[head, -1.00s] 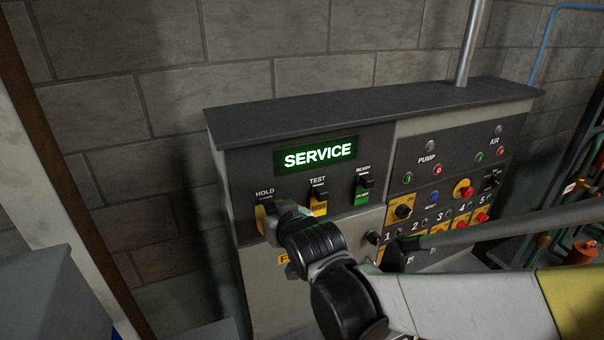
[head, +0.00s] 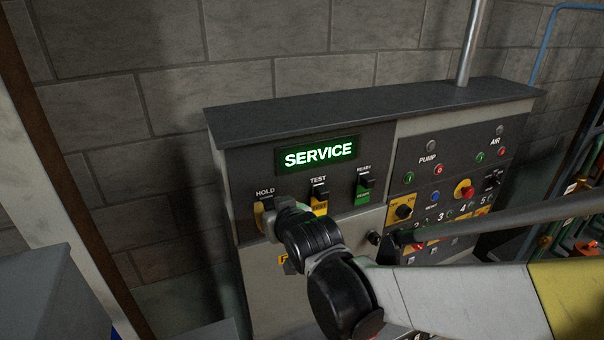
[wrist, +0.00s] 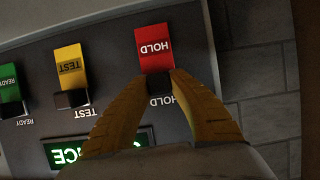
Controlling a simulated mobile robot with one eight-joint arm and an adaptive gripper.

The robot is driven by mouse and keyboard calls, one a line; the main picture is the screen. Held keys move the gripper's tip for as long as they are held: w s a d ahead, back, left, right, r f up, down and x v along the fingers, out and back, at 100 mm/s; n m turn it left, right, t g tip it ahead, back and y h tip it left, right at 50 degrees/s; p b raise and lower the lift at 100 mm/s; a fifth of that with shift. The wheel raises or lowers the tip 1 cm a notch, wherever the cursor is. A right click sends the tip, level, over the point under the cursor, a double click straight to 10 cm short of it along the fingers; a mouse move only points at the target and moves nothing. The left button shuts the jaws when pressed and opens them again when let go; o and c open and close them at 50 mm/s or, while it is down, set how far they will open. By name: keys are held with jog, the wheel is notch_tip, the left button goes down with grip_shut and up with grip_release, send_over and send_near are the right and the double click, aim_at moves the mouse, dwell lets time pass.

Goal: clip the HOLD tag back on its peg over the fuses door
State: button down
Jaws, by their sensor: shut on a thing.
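The red HOLD tag (wrist: 153,45) is between the yellow fingers of my gripper (wrist: 158,76) in the wrist view, which are shut on its peg-side end. It lines up with the dark HOLD peg (wrist: 160,99), partly hidden between the fingers; whether it is seated there I cannot tell. In the head view my gripper (head: 265,216) is just under the HOLD label, and the tag is hidden. The pale fuses door (head: 262,290) is below, its yellow label mostly covered by my arm.
The yellow TEST tag (wrist: 69,64) and green READY tag (wrist: 9,84) hang on neighbouring pegs. The lit SERVICE display (head: 318,154) is above them. Switches and knobs, including a yellow-backed knob (head: 403,212), fill the right panel. A block wall stands behind.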

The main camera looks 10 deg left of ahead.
jog(key=c, duration=1.2)
grip_release()
jog(key=v, duration=1.2)
jog(key=s+d+f+m+g+h+b, duration=0.1)
jog(key=s+d+f+b, duration=0.3)
jog(key=d+f+b, duration=0.5)
jog(key=s+d+f+m+g+h+b, duration=0.2)
jog(key=d+f+b, duration=0.8)
jog(key=f, duration=0.6)
jog(key=s+d+f+m+g+h+b, duration=0.1)
jog(key=s+d+f+m+h+b, duration=0.2)
jog(key=d+f+b, duration=0.7)
notch_tip(320, 180, down, 3)
jog(key=s+h+b, duration=0.1)
jog(key=s, duration=0.1)
jog(key=shift+s+f, duration=0.2)
jog(key=shift+s, duration=0.15)
